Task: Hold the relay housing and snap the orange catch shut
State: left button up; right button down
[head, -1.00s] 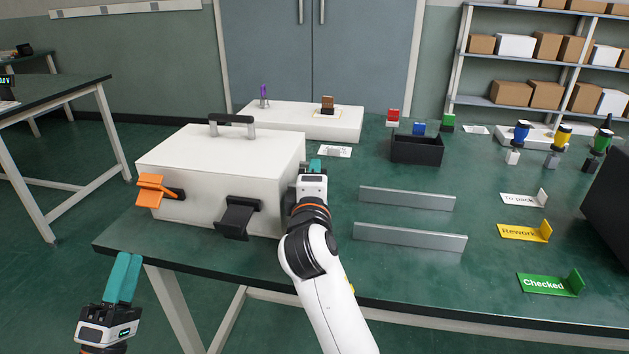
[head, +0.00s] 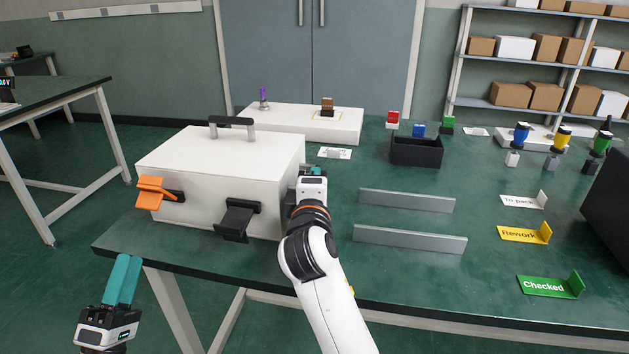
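The relay housing (head: 212,179) is a white box with a dark handle on top, at the left of the green bench. The orange catch (head: 155,191) is on its front, at the left end, and its lever sticks out from the face. A black catch (head: 237,219) also sticks out, further right on the front. My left gripper (head: 127,268) is low at the left, in front of the bench edge, apart from the housing. Its teal fingers are together, with nothing between them. My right gripper (head: 315,172) is at the housing's right side; its fingers are mostly hidden, and contact is unclear.
Two low grey rails (head: 408,239) lie right of my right arm. A black bin (head: 416,151) and a white board (head: 300,121) are behind. Signs (head: 549,284) stand at the right. Open floor lies left of the bench.

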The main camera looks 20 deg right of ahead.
aim_at(156, 196)
dwell(1.2)
pick_arm(q)
jog(key=shift+w+a+r, duration=0.15)
jog(key=c, duration=0.5)
jog(key=w+r+n+y, duration=0.1)
jog(key=w+a+r+n+y, duration=0.1)
jog(key=n+y, duration=0.1)
jog(key=w+a+r+n+y, duration=0.1)
jog(key=y, duration=0.1)
jog(key=shift+w+a+r+n, duration=0.1)
jog(key=shift+r+n, duration=0.2)
jog(key=shift+r, duration=0.05)
grip_shut()
jog(key=shift+w+d+r+m+g, duration=0.2)
jog(key=shift+w+d+m+g, duration=0.1)
jog(key=shift+d+g, duration=0.75)
jog(key=shift+w+d+r+m+g, duration=0.2)
jog(key=shift+w+d+g, duration=0.15)
jog(key=shift+d+g, duration=0.7)
jog(key=shift+w+d+r+m+g, duration=0.2)
jog(key=shift+w+d+g, duration=0.1)
jog(key=shift+d+g, duration=0.75)
jog(key=shift+d, duration=0.1)
